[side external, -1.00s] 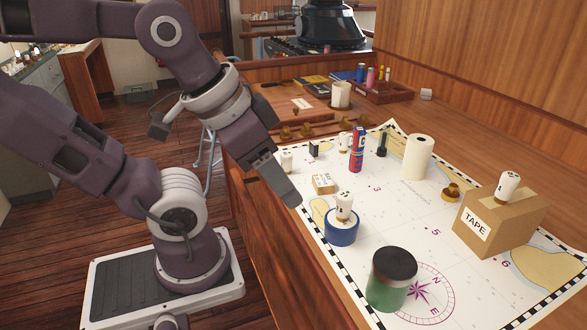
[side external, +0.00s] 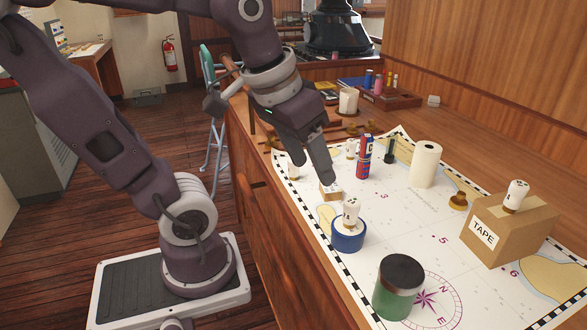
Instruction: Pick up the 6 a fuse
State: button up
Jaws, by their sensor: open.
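Several white ceramic fuses with dark marks on top stand about the chart; their ratings are too small to read, so I cannot tell which is the 6 A one. One fuse (side external: 351,212) stands on a blue tape roll (side external: 348,238). One fuse (side external: 516,194) stands on the cardboard TAPE box (side external: 508,232). One fuse (side external: 352,147) is at the back, and one fuse (side external: 293,171) is at the chart's left edge. My gripper (side external: 315,170) is open, fingers down, above the left part of the chart, behind the blue roll. A finger partly hides a small carton (side external: 328,193).
A red and blue can (side external: 364,158), a white paper roll (side external: 425,165), a brass piece (side external: 458,201) and a dark-lidded green jar (side external: 398,287) stand on the chart (side external: 400,225). A mug (side external: 348,101) and a wooden tray (side external: 388,100) are behind. The chart's middle is open.

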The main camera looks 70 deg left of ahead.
jog(key=w+a+n+g, duration=0.2)
jog(key=w+a+n, duration=0.1)
jog(key=w+a, duration=0.25)
jog(key=n+g, duration=0.3)
jog(key=n, duration=0.6)
send_over(294, 169)
jog(key=a, duration=0.1)
jog(key=shift+h, duration=0.3)
jog(key=f, duration=1.1)
jog(key=shift+w+a+f, duration=0.2)
jog(key=shift+w+f, duration=0.05)
jog(key=shift+w, duration=0.05)
notch_tip(294, 169, down, 7)
jog(key=shift+r, duration=0.1)
grip_shut()
